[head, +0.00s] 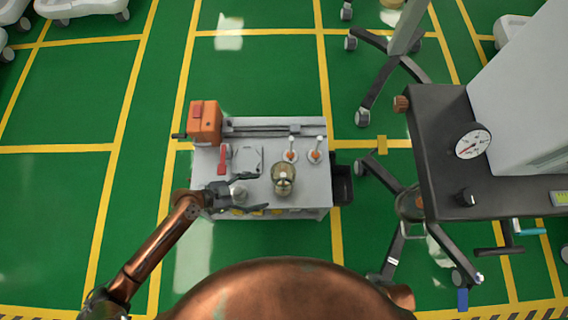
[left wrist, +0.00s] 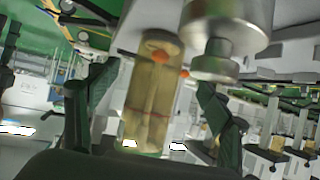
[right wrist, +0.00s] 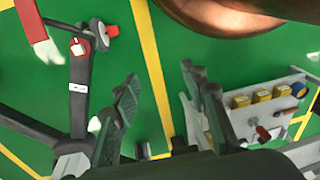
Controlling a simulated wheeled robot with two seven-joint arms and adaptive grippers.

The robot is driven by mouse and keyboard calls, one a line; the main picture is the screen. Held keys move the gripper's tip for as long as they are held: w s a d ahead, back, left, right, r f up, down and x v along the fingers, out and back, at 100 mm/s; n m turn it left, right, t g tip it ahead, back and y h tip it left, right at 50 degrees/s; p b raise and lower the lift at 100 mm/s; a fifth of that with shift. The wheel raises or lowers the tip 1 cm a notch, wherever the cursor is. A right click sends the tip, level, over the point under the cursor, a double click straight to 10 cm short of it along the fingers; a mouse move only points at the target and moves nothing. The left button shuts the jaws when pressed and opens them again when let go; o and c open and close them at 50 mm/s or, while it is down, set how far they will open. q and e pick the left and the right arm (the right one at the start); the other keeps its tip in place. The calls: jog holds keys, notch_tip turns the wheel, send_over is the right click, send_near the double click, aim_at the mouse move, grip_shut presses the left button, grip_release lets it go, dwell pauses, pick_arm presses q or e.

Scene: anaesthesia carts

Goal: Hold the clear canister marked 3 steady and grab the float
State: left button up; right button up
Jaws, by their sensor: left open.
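A clear canister (head: 284,180) with a yellowish tint stands on the cart top, right of my left gripper (head: 238,186). In the left wrist view a clear canister (left wrist: 150,105) with amber contents and a red line shows between the open fingers of the left gripper (left wrist: 150,112), beyond them; I cannot tell whether they touch it. An orange float (left wrist: 159,57) shows near its upper end in that picture. I cannot read a 3 on it. My right gripper (right wrist: 160,95) is open and empty over the green floor, away from the canister.
The grey cart top (head: 240,138) also holds an orange box (head: 205,122), a red-handled item (head: 223,160) and two white posts with orange parts (head: 290,155). A metal cylinder (left wrist: 222,35) is close to the left gripper. A dark-topped machine with a gauge (head: 472,144) stands at right.

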aim_at(283, 182)
pick_arm(q)
jog(key=shift+w+d+f, duration=0.2)
jog(key=shift+d+f, duration=0.1)
jog(key=shift+d, duration=0.3)
jog(key=b+x, duration=0.1)
jog(key=x, duration=0.7)
jog(key=shift+d+b, duration=0.1)
jog(key=shift+b, duration=0.3)
jog(key=shift+d, duration=0.1)
pick_arm(e)
jog(key=shift+t+y, duration=0.4)
jog(key=shift+t, duration=0.4)
jog(key=w+a+f, duration=0.2)
jog(key=w+f, duration=0.1)
jog(key=shift+w+a+f, duration=0.1)
jog(key=shift+a+f, duration=0.1)
jog(key=shift+f, duration=0.1)
